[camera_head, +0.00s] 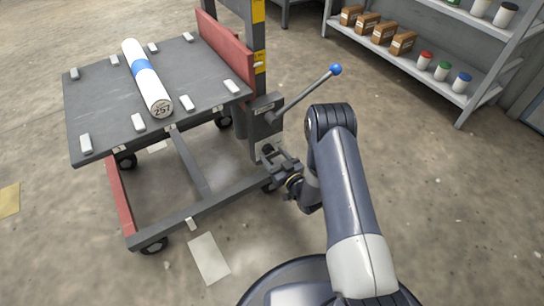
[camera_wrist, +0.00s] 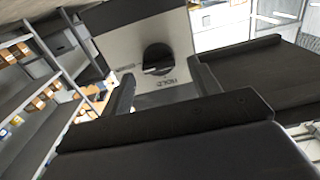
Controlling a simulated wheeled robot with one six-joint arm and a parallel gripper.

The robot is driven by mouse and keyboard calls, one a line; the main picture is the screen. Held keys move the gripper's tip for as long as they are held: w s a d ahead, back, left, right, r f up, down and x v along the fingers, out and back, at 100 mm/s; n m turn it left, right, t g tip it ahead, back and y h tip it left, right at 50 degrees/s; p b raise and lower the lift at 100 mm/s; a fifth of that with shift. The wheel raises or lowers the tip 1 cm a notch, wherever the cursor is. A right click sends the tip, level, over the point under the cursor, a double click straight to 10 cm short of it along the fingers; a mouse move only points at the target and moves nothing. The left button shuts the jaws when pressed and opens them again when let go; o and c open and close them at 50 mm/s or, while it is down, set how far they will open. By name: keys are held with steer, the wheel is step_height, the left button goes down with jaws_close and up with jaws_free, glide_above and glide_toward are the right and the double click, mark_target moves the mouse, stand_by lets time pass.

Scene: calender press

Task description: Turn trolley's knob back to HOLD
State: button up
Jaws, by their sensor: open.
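The trolley (camera_head: 185,145) stands on the left with a dark grey deck, red panels and a grey post. Its black knob (camera_wrist: 156,58) sits on a pale plate (camera_wrist: 120,45) in the wrist view. The word HOLD is printed below right of the knob, tilted; another label at its left is too small to read. I cannot tell which label the knob points at. My gripper (camera_head: 273,158) is open at the trolley's post. In the wrist view my gripper's fingers (camera_wrist: 162,78) stand apart, left and right of the knob, with nothing between them. In the head view the knob cannot be made out.
A lever with a blue ball (camera_head: 336,70) sticks out from the post, above my gripper. A white roll with a blue band (camera_head: 152,87) lies on the deck between white blocks. A shelf (camera_head: 440,87) with boxes and jars stands at the back right. The floor between is clear.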

steer(key=shift+x, duration=0.85)
steer(key=shift+c, duration=0.3)
steer(key=c, duration=0.9)
